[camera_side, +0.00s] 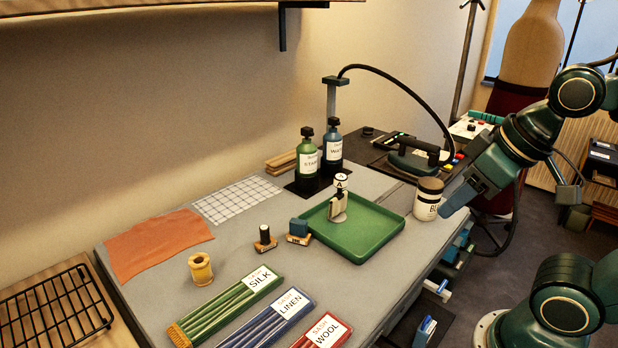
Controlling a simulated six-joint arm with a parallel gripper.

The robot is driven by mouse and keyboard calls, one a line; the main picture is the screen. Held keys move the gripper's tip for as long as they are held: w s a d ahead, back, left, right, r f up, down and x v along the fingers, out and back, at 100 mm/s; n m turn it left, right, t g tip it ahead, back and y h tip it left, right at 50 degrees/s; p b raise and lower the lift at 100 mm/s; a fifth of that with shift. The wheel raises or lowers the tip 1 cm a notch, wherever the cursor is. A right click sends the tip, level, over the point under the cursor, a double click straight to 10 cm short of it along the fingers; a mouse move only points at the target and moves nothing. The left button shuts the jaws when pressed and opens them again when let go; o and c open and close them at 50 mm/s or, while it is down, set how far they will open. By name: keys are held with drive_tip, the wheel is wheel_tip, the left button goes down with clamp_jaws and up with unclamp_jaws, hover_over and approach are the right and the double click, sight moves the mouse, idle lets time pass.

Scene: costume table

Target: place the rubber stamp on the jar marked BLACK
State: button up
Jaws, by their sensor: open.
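The jar (428,204) is cream with a brown lid and a dark band, and stands upright right of the green tray. Its label starts with "BL"; the rest is hidden. My gripper (450,205) is open and empty, low at the jar's right side; I cannot tell whether it touches. Nothing shows on the lid. A small pale-handled piece with a white top marked like "A" (338,206) stands in the green tray (372,243). A dark-knobbed piece on a wooden base (265,240) and a blue block on a wooden base (299,230) stand left of it. I cannot tell which is the rubber stamp.
Green (307,158) and blue (332,149) bottles stand behind the tray. An iron (415,158) sits behind the jar. Pencil boxes (235,300), a yellow spool (201,269) and orange cloth (158,243) lie front and left. The grey table's right edge is near the jar.

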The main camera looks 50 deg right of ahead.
drive_tip(key=shift+w, duration=0.1)
drive_tip(key=m+t+y, duration=0.4)
drive_tip(key=m+y, duration=0.3)
drive_tip(key=m, duration=1.4)
hover_over(305, 222)
drive_tip(key=s+a, duration=0.4)
drive_tip(key=s, duration=0.3)
wheel_tip(305, 222, down, 14)
drive_tip(key=w+d+f+m+t, duration=0.1)
drive_tip(key=m, duration=0.2)
drive_tip(key=d+f+m+h, duration=0.1)
drive_tip(key=d+m, duration=0.1)
drive_tip(key=w+d+f+m+t, duration=0.1)
drive_tip(key=f+m, duration=0.1)
drive_tip(key=m, duration=0.1)
drive_tip(key=shift+w+d+m+t, duration=0.3)
drive_tip(key=shift+w+d+f+m+h, duration=0.2)
drive_tip(key=shift+d+f+m+h, duration=0.3)
drive_tip(key=shift+m, duration=0.5)
drive_tip(key=shift+x, duration=3.7)
drive_tip(key=shift+r, duration=0.15)
drive_tip(key=shift+c, duration=0.4)
clamp_jaws()
